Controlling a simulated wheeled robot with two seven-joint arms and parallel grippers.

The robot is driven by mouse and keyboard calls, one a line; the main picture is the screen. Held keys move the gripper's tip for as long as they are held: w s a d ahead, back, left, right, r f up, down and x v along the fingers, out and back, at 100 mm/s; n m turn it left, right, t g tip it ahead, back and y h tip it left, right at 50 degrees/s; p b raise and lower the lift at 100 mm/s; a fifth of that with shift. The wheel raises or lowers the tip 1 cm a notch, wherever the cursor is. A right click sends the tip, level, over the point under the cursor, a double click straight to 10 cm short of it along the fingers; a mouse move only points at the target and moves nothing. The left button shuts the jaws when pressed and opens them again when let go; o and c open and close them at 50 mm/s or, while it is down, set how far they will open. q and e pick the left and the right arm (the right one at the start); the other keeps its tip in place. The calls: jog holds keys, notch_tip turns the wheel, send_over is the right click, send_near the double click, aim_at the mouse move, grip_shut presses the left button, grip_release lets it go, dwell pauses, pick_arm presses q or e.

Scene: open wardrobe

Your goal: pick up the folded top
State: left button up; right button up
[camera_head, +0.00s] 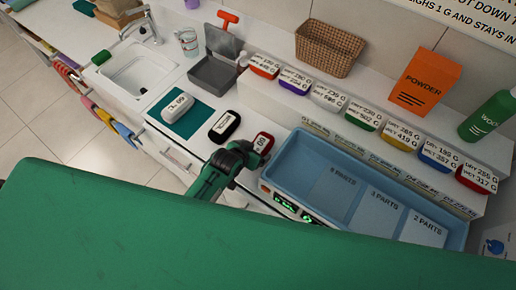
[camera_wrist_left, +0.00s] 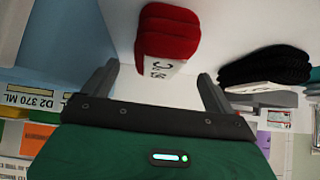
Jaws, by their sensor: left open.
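A red folded top (camera_head: 263,142) with a white label lies on the white counter, left of the blue tray. In the left wrist view the red folded top (camera_wrist_left: 168,35) lies ahead of and between the fingers, with no contact visible. My left gripper (camera_head: 247,154) is beside it in the head view. It is open, with both fingers (camera_wrist_left: 158,72) apart and nothing held. A black folded piece (camera_head: 225,126) with a white label lies left of the red one. A white folded piece (camera_head: 178,105) lies on a teal mat (camera_head: 205,117). My right gripper is not in view.
A blue tray (camera_head: 290,160) marked in parts is close on the right. Several labelled colored bundles line a raised ledge behind it, with a basket (camera_head: 328,48), an orange powder box (camera_head: 427,82) and a green bottle (camera_head: 489,116). A grey bin (camera_head: 214,73) and sink (camera_head: 138,72) are left.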

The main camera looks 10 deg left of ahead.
aim_at(257, 149)
pick_arm(q)
jog(key=shift+w+d+f+p, duration=0.1)
jog(key=shift+w+f+p, duration=0.3)
jog(key=shift+p, duration=0.1)
jog(key=p+x, duration=0.1)
jog(key=x, duration=0.1)
jog(key=shift+w+f, duration=0.25)
jog(key=shift+f, duration=0.05)
jog(key=shift+w+d+f, duration=0.15)
jog(key=shift+w+f, duration=0.15)
jog(key=shift+f, duration=0.2)
jog(key=c, duration=0.9)
jog(key=shift+c, duration=0.9)
